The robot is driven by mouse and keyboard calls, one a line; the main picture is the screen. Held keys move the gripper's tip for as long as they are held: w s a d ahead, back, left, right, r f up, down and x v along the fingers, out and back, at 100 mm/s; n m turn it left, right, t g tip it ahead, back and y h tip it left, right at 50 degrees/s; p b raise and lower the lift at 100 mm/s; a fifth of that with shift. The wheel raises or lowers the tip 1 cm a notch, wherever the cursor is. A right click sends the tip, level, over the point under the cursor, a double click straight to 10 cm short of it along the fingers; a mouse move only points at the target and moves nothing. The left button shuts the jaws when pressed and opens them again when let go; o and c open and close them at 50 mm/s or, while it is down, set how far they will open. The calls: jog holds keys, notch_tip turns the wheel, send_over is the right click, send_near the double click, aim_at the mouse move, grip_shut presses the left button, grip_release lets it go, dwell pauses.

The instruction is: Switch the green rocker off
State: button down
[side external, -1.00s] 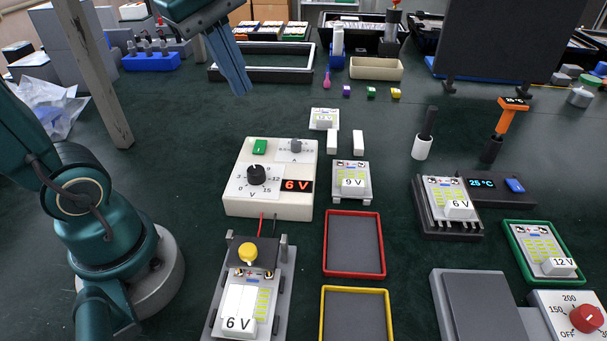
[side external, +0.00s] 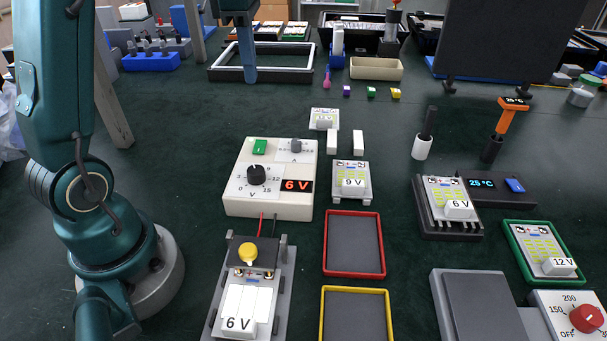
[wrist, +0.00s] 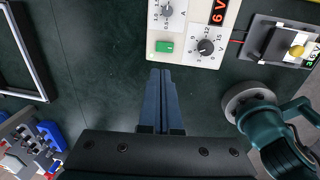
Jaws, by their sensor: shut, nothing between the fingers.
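The green rocker (side external: 259,147) is at the back left of the top of a white power supply box (side external: 232,202). The box has a black knob (side external: 256,174), a smaller grey knob (side external: 296,146) and a red display (side external: 297,186) reading 6 V. In the wrist view the green rocker (wrist: 165,47) lies just beyond my fingertips. My gripper (side external: 250,80) is shut and empty, in the air behind the box and apart from it. Its blue fingers (wrist: 160,72) point toward the box in the wrist view. I cannot tell which way the rocker is tilted.
A test stand (side external: 216,318) with a yellow button (side external: 248,252) and a 6 V unit is in front of the box, joined by leads. A 9 V unit (side external: 351,196) and a red tray (side external: 326,257) are to the right.

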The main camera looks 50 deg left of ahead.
aim_at(260, 148)
jog(key=f, duration=0.9)
jog(key=w+a+f, duration=0.1)
jog(key=f, duration=0.4)
jog(key=shift+w+a, duration=0.1)
jog(key=shift+f, duration=0.3)
jog(key=shift+s+d+r, duration=0.1)
jog(key=shift+s+d, duration=0.45)
jog(key=shift+d, duration=0.05)
jog(key=shift+r, duration=0.1)
